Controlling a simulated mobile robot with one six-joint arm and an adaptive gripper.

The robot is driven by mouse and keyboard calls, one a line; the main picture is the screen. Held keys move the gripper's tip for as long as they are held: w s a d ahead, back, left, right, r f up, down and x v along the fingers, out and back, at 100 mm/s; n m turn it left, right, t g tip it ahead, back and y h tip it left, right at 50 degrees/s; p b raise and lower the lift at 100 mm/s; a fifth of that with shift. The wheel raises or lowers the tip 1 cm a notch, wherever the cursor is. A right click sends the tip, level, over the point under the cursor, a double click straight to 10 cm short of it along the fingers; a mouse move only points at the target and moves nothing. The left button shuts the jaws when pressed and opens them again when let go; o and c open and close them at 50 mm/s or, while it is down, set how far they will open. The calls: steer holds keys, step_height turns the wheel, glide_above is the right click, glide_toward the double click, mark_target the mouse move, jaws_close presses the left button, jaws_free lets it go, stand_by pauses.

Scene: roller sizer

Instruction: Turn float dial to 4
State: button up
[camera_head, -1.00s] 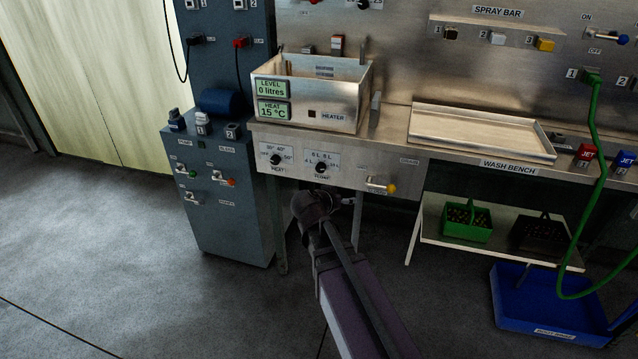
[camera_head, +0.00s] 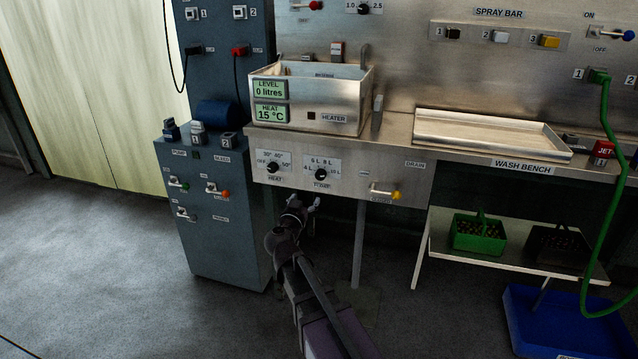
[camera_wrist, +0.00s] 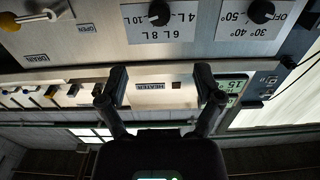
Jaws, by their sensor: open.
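The float dial (camera_head: 321,174) is a black knob on the steel front panel under the tank, with marks 4 L, 6 L, 8 L and 10 L around it. In the wrist view the float dial (camera_wrist: 160,13) shows upside down near the top edge. My gripper (camera_head: 303,203) is below the panel, a little left of and under the dial. In the wrist view my gripper (camera_wrist: 160,84) has its two fingers apart with nothing between them. I cannot read the dial's exact setting.
The heat dial (camera_head: 273,167) is left of the float dial, and a yellow-tipped drain lever (camera_head: 385,192) is to its right. The steel tank (camera_head: 345,105) stands above, its display reading 0 litres and 15 °C. A blue-grey cabinet (camera_head: 218,250) stands left of my gripper.

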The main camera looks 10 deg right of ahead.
mark_target(320, 176)
steer(key=shift+w+d, duration=0.1)
steer(key=shift+w, duration=0.05)
steer(key=x, duration=1.3)
steer(key=shift+w+d, duration=0.1)
steer(key=shift+w, duration=0.1)
steer(key=shift+r, duration=0.1)
steer(key=c, duration=1.2)
